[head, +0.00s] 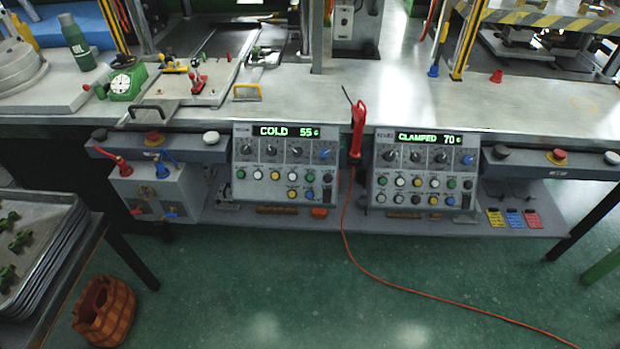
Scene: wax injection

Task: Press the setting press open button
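Two grey control panels are mounted at the front of the bench. The left panel (284,166) reads "COLD 55 C", and the right panel (424,168) reads "CLAMPED 70 C". Each has a row of knobs above rows of coloured round buttons; on the right panel these include green, white, yellow, black and blue ones (417,182). The small lettering is too fine to read, so I cannot tell which button is the open button. Neither of my grippers is in view.
A red tool (357,132) hangs between the panels, its orange cord (400,283) running across the floor. Bars with black, red and white buttons flank the panels, left (155,142) and right (555,161). A tray stack (52,262) and wooden bucket (104,310) stand lower left.

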